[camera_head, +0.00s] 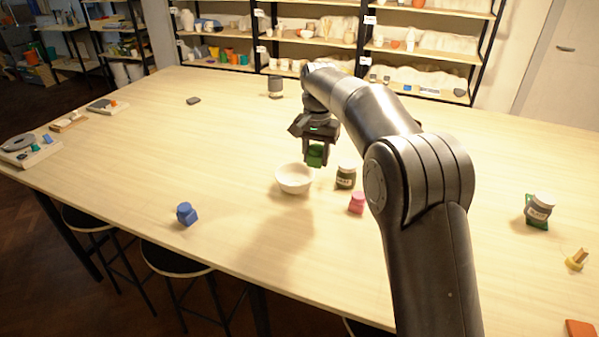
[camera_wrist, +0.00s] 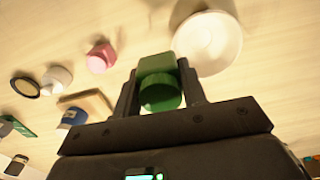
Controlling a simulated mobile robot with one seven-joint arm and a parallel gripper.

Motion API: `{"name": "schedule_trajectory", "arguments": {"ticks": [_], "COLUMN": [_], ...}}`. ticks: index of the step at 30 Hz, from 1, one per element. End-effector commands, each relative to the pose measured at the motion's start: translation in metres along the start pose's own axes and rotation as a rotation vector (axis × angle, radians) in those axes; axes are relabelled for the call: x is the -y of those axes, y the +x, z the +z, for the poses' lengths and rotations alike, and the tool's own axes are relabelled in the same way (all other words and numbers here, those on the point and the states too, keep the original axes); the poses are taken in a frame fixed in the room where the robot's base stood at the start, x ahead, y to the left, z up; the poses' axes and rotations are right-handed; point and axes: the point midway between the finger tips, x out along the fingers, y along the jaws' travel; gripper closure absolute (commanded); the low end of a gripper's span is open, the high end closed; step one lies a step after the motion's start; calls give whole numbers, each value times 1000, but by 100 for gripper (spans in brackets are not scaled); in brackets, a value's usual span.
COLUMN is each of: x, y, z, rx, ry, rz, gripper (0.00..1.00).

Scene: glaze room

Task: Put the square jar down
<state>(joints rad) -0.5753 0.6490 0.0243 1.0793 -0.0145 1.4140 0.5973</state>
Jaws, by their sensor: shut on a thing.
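The square jar (camera_head: 316,155) is green with a squarish body and a round green lid or end. My gripper (camera_head: 315,146) is shut on it and holds it up off the tabletop. In the wrist view the jar (camera_wrist: 159,80) sits between the two fingers, its round end towards the camera. In the head view the jar appears just above and right of a white bowl's rim. How high it is held is hard to tell.
A blue jar (camera_head: 186,215) is at front left. The wooden table (camera_head: 130,150) has wide clear room on the left.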

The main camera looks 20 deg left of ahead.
Motion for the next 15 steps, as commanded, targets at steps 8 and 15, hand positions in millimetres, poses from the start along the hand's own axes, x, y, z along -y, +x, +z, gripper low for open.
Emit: {"name": "schedule_trajectory", "arguments": {"ticks": [8, 15], "x": [41, 44], "y": [24, 44], "z": [2, 3], "rx": [-1, 0], "ry": [0, 0], "rz": [0, 1], "gripper": [91, 91]}}
